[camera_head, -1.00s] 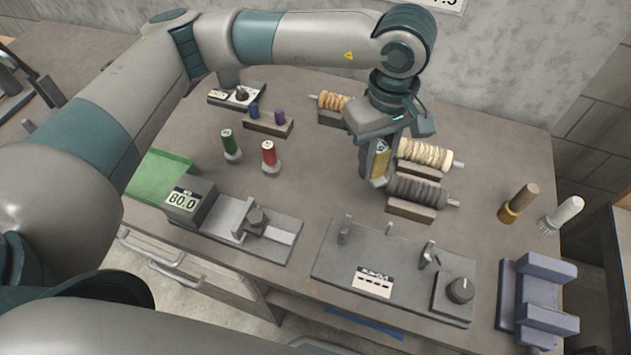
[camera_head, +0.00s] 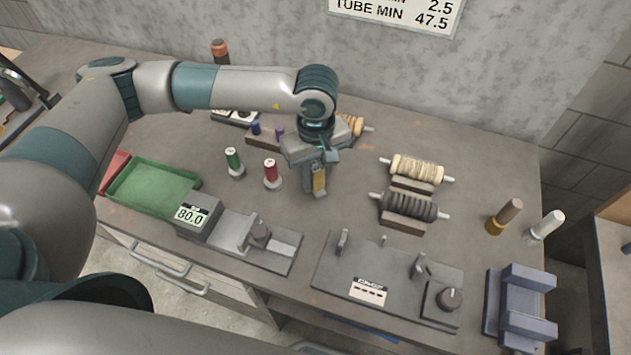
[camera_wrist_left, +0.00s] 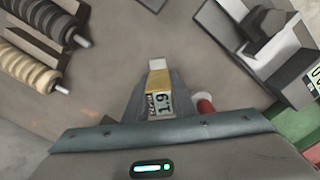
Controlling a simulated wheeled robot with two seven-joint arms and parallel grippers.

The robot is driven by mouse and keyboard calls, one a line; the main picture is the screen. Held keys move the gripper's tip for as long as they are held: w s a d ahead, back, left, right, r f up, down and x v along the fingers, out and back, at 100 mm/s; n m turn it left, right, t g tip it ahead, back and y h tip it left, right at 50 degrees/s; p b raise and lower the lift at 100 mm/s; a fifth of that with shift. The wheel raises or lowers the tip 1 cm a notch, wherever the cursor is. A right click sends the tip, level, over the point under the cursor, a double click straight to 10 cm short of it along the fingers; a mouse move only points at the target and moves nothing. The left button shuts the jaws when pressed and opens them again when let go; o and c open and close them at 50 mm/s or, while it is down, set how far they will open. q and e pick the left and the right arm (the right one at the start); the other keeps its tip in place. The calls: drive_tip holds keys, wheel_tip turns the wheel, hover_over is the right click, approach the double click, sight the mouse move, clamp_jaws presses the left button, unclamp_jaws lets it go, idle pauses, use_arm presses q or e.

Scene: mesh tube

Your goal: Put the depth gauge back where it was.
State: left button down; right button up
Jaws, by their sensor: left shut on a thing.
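The depth gauge (camera_head: 319,181) is a small yellow tool held in my left gripper (camera_head: 315,188). In the left wrist view the gauge (camera_wrist_left: 158,82) has a pale tip and a small display reading 1.9. My left gripper is shut on it and points down over the table, just right of the red spool and left of the dark roll. The fingers partly hide the gauge. Whether its tip touches the table I cannot tell. My right gripper is not in view.
A red spool (camera_head: 271,172) and a green spool (camera_head: 234,160) stand left of the gripper. A cream roll (camera_head: 417,169) and dark roll (camera_head: 409,206) lie on cradles at right. In front are a grey gauge fixture with an 80.0 display (camera_head: 191,214) and a run-out plate (camera_head: 335,282).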

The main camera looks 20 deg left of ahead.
sight(316, 188)
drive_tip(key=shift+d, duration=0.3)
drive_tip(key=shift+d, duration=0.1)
use_arm(q)
drive_tip(key=shift+f, duration=0.2)
wheel_tip(316, 188, down, 3)
drive_tip(key=shift+r+p, duration=0.1)
drive_tip(key=shift+p, duration=1.05)
drive_tip(key=shift+f, duration=0.4)
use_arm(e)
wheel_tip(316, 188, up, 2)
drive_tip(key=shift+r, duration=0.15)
use_arm(q)
drive_tip(key=shift+f, duration=0.1)
